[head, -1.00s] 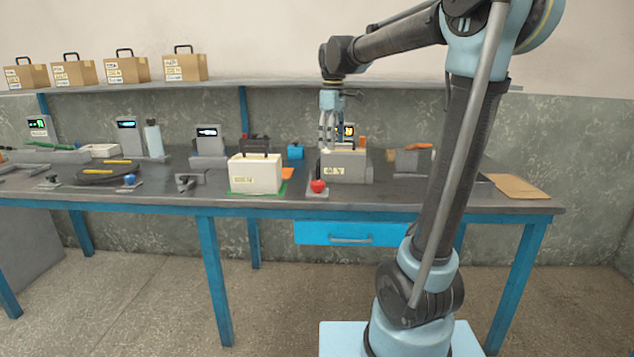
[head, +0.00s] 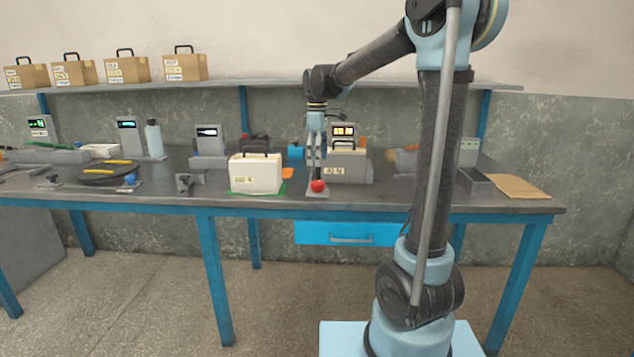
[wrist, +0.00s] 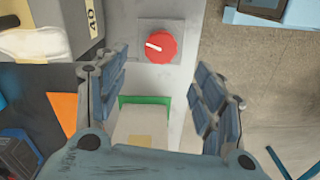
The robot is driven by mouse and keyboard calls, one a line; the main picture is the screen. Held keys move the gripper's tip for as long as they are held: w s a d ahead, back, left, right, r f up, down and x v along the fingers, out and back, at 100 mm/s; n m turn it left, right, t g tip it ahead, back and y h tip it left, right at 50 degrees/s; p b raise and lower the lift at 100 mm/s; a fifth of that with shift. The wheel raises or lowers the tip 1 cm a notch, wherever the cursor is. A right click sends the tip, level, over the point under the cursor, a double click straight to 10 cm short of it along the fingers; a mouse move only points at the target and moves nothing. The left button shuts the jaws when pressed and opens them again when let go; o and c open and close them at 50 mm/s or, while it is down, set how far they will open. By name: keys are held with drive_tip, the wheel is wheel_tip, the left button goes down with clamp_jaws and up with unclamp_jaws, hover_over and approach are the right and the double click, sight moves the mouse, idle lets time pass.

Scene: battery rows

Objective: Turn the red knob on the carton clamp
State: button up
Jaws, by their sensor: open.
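The red knob (head: 318,186) sits on a small grey plate at the front edge of the bench. In the wrist view the knob (wrist: 162,47) shows whole, with a white pointer mark toward its left side. The grey carton clamp (head: 352,172) stands just behind it, holding a pale carton (head: 345,145). In the wrist view, part of the clamp (wrist: 65,15) shows at upper left. My gripper (head: 314,171) points down close above the knob. In the wrist view my gripper (wrist: 162,80) is open and empty, and the knob lies beyond its fingertips. I see no contact.
A cream box (head: 255,174) with a black handle stands on a green mat left of the knob. An orange card (head: 287,174) lies behind. The blue drawer (head: 348,233) is below the bench edge. A brown sheet (head: 520,186) lies at right.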

sight(317, 182)
wheel_tip(317, 182, down, 9)
drive_tip(key=shift+r, duration=0.1)
idle(0.3)
drive_tip(key=shift+c, duration=0.4)
drive_tip(key=c, duration=1)
